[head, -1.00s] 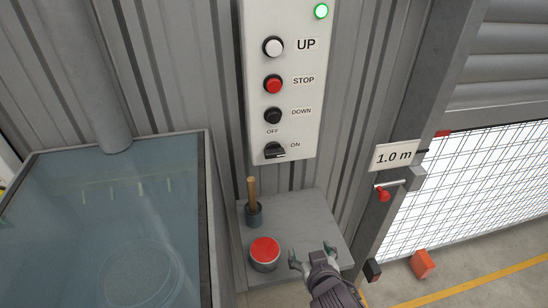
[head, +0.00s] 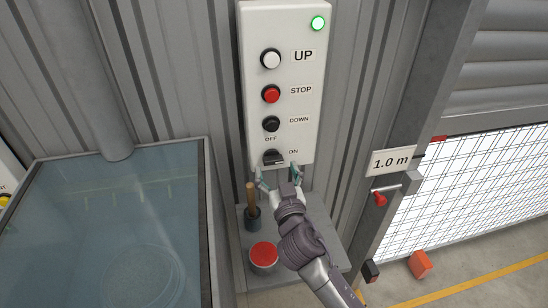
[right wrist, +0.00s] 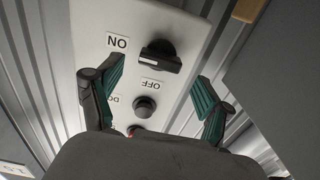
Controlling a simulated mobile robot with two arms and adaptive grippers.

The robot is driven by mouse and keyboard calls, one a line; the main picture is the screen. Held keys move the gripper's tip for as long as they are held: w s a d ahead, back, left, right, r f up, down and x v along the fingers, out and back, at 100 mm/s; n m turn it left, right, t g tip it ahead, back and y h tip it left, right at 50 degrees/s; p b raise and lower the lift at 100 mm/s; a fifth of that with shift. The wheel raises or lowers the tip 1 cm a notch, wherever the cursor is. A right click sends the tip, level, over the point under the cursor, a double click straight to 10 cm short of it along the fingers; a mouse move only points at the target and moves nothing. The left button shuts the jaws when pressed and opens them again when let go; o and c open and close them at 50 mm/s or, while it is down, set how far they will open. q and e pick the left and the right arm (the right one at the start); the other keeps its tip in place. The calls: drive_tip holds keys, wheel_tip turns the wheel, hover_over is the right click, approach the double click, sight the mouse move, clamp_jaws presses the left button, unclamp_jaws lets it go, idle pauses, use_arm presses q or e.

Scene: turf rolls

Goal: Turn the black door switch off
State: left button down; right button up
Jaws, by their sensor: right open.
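The black door switch (head: 274,158) is a rotary knob at the bottom of the white control panel (head: 304,150). Its handle lies sideways, pointing toward the ON label (head: 293,152); the OFF label (head: 270,139) is above it. My right gripper (head: 278,172) is open and empty just below the switch, its fingertips spread to either side. In the right wrist view the switch (right wrist: 158,56) appears between and beyond the open fingers (right wrist: 158,85), apart from both. My left gripper is not in view.
Above the switch are the black DOWN (head: 271,123), red STOP (head: 271,94) and white UP (head: 270,59) buttons, and a lit green lamp (head: 318,23). A grey shelf (head: 319,226) below holds a red-topped can (head: 263,256) and a wooden-handled tool in a cup (head: 252,215).

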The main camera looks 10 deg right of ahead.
sight(274, 162)
drive_tip(key=shift+w, duration=1.8)
drive_tip(key=c, duration=1.2)
drive_tip(key=shift+o, duration=0.2)
